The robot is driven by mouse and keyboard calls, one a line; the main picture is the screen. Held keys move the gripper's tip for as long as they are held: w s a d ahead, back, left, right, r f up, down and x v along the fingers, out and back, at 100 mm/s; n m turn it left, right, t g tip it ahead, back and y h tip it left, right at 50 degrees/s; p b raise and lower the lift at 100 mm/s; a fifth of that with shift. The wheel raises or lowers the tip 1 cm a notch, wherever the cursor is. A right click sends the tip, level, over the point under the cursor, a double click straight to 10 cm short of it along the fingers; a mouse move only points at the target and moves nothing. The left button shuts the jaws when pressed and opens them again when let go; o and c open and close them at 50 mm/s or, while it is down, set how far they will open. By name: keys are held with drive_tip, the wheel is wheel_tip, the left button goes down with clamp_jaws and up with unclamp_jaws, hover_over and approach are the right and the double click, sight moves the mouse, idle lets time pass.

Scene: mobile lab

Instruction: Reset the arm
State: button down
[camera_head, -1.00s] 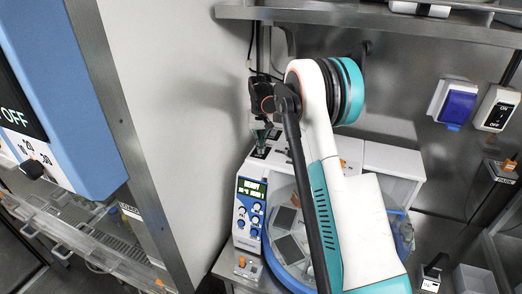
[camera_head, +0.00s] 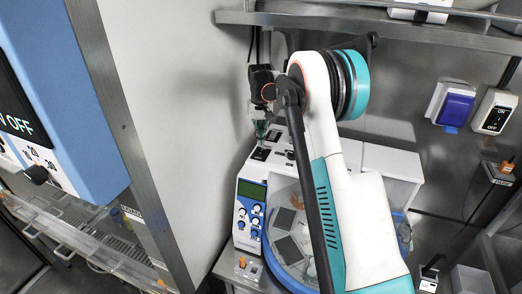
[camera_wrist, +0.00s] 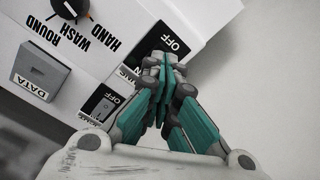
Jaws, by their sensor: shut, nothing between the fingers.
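My gripper (camera_head: 262,136) is over the top rear left corner of a white and blue benchtop machine (camera_head: 247,243). Its teal fingers are closed together with nothing between them. In the wrist view my gripper (camera_wrist: 163,62) points at the machine's switch area, beside an OFF label (camera_wrist: 175,45). The fingertips hide part of that area, and I cannot tell whether they touch it. My arm (camera_head: 335,205) reaches across the machine, bent at the elbow. The machine's small green display (camera_head: 251,190) shows no readable text.
A grey wall panel (camera_head: 170,110) stands close left of my gripper. A steel shelf (camera_head: 330,22) runs above. A blue-fronted wall box (camera_head: 455,108) and an ON/OFF box (camera_head: 496,112) are at right. The wrist view shows a DATA block (camera_wrist: 42,72) and a black knob (camera_wrist: 70,8).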

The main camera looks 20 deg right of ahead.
drive_tip(key=shift+r, duration=0.85)
drive_tip(key=shift+a, duration=0.1)
drive_tip(key=shift+s+a+r, duration=0.15)
drive_tip(key=shift+s+r, duration=0.05)
drive_tip(key=shift+s, duration=0.05)
drive_tip(key=s+a+r+n+t+b, duration=0.1)
drive_tip(key=s+a+t+b, duration=0.1)
drive_tip(key=s+a+b, duration=0.45)
drive_tip(key=s+a+r+t+b, duration=0.1)
drive_tip(key=s+a+b, duration=0.2)
drive_tip(key=s+b, duration=0.65)
drive_tip(key=s+a+f+n+t+b, duration=0.1)
drive_tip(key=s+a+f+t+b, duration=0.1)
drive_tip(key=s+f+b, duration=0.3)
drive_tip(key=s+a+f+n+t+b, duration=0.1)
drive_tip(key=s+a+f+b, duration=0.3)
drive_tip(key=s+f, duration=0.8)
drive_tip(key=s+t+b, duration=0.1)
drive_tip(key=s, duration=0.7)
drive_tip(key=shift+s+f, duration=0.15)
drive_tip(key=shift+f, duration=0.25)
